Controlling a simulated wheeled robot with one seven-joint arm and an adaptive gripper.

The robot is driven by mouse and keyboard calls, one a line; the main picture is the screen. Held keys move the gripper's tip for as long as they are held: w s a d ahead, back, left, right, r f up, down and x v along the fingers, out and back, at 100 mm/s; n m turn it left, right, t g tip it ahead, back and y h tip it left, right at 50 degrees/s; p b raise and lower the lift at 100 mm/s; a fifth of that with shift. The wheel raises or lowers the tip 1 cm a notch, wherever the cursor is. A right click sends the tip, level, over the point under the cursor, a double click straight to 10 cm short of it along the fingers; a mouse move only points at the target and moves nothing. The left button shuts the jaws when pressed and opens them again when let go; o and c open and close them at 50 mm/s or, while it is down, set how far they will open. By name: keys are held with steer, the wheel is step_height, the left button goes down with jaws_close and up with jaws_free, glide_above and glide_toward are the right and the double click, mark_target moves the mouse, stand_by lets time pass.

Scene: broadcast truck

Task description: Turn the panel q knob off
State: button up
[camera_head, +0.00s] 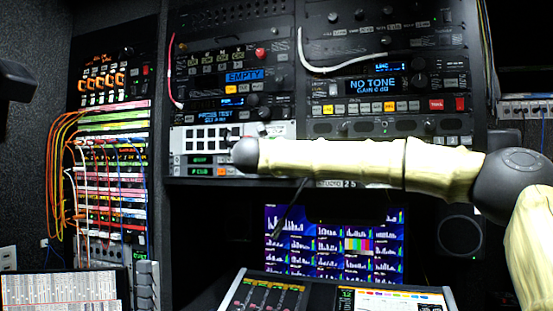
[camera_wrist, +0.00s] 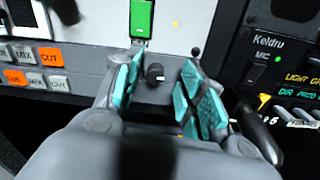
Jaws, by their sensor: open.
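A small black round knob (camera_wrist: 155,73) with a pale mark near its lower edge sits on a light grey panel (camera_wrist: 178,25) in the wrist view. It lies between the two teal-padded fingers of my gripper (camera_wrist: 161,84), which are open on either side of it. I see a gap between the knob and each finger. No label reading "q" can be made out. In the head view the light panel (camera_head: 281,129) shows behind the end of my arm; the knob and most of my gripper are hidden there.
A green lit display (camera_wrist: 142,18) is just above the knob. Orange and white buttons (camera_wrist: 52,58) lie to the left. Monitor screens (camera_head: 335,240) and a console (camera_head: 330,283) stand below my arm.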

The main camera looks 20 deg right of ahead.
steer(key=shift+w+a+f, duration=0.1)
steer(key=shift+w+f, duration=0.25)
steer(key=shift+w, duration=0.4)
steer(key=shift+c, duration=0.6)
steer(key=shift+s+r, duration=0.25)
steer(key=shift+s, duration=0.2)
steer(key=c, duration=0.7)
jaws_close()
